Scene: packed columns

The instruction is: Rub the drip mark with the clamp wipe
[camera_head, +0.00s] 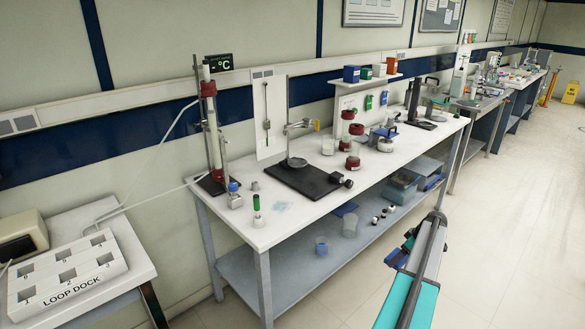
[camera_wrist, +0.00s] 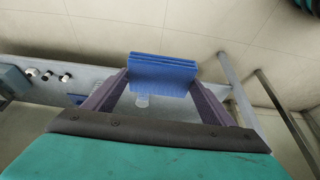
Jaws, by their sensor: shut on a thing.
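My gripper (camera_wrist: 161,84) is shut on a blue ribbed block, which looks like the clamp wipe (camera_wrist: 163,68), held between its two dark fingers. In the head view my gripper (camera_head: 402,252) is in the air in front of the bench's front edge, at right, apart from the bench. A faint pale-blue patch (camera_head: 282,206), likely the drip mark, lies on the white bench top (camera_head: 318,208) near its front left, right of a green-capped vial (camera_head: 257,207).
A black stand base (camera_head: 305,181) with a clamp is behind the patch. A tall column (camera_head: 211,125) with tubing stands at the bench's left end. The lower shelf (camera_head: 285,262) holds beakers and small bottles. The loop dock (camera_head: 68,271) is at lower left.

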